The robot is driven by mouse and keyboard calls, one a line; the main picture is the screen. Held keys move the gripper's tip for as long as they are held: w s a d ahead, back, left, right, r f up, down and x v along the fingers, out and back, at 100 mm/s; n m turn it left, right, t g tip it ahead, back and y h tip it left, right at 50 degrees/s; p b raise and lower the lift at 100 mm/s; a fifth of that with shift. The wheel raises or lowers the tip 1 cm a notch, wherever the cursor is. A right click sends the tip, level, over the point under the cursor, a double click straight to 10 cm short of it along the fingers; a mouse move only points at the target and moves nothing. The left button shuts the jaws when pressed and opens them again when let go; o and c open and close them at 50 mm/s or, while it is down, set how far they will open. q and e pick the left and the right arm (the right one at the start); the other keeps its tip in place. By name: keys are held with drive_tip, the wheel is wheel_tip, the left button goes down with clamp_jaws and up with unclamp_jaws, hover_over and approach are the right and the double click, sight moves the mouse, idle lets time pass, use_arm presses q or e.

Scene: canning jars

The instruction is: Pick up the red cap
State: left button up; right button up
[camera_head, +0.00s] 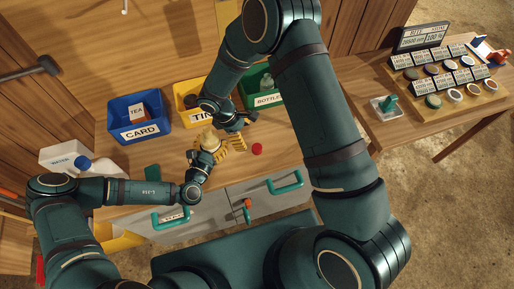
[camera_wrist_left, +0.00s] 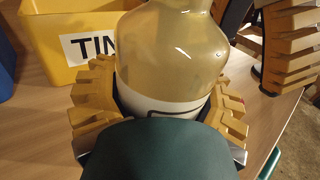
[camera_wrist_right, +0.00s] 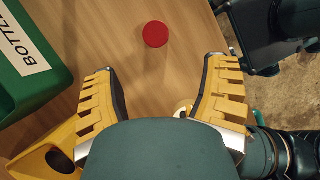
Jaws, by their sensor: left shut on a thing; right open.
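The red cap (camera_head: 257,149) lies flat on the wooden table, right of my grippers. It also shows in the right wrist view (camera_wrist_right: 155,34), ahead of the fingertips and between their lines. My right gripper (camera_head: 237,133) is open and empty, close to the cap but apart from it; its spread yellow fingers show in the right wrist view (camera_wrist_right: 160,85). My left gripper (camera_wrist_left: 160,105) is shut around a pale yellowish jar (camera_wrist_left: 170,50) with a white band, which stands upright between its fingers. The jar's lower part is hidden by the gripper.
Blue CARD (camera_head: 139,131), yellow TIN (camera_head: 180,106) and green BOTTLE (camera_head: 275,107) bins line the back of the table. A side table at right holds a rack of caps (camera_head: 453,80). My two grippers are close together.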

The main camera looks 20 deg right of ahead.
sight(257, 147)
drive_tip(key=x, duration=0.4)
drive_tip(key=shift+d+f, duration=0.15)
drive_tip(key=shift+f, duration=0.2)
drive_tip(key=shift+d+x, duration=0.2)
drive_tip(key=shift+x, duration=1.15)
drive_tip(key=shift+d+x, duration=0.15)
drive_tip(key=shift+x, duration=1.25)
drive_tip(key=shift+w+r, duration=0.15)
drive_tip(key=shift+r, duration=0.05)
drive_tip(key=c, duration=0.8)
